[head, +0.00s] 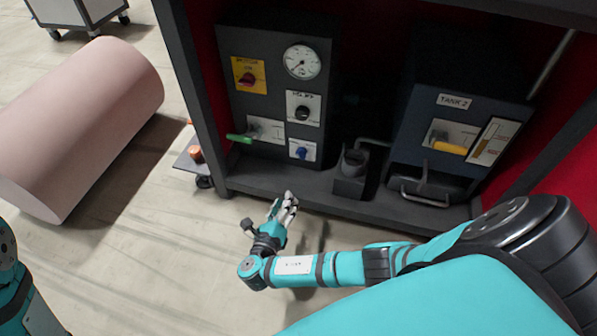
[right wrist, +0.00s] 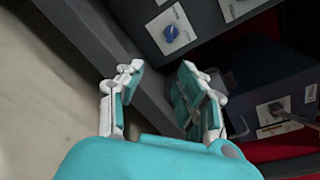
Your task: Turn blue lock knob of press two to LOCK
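The blue lock knob (head: 302,153) sits on a white plate low on the dark press panel in the head view. It also shows near the top of the right wrist view (right wrist: 171,33). Its lettering is too small to read. My right gripper (head: 290,203) is in front of the cabinet's lower edge, below the knob and apart from it. In the right wrist view my right gripper (right wrist: 160,75) has its fingers spread, with nothing between them. The left arm shows only in part at the lower left of the head view; its gripper is out of view.
Above the blue knob are a black knob (head: 303,112), a gauge (head: 302,62) and a red switch on a yellow plate (head: 248,77). A green lever (head: 239,138) sticks out at left. A tank with a yellow handle (head: 450,148) stands right. A pink roll (head: 85,120) lies left.

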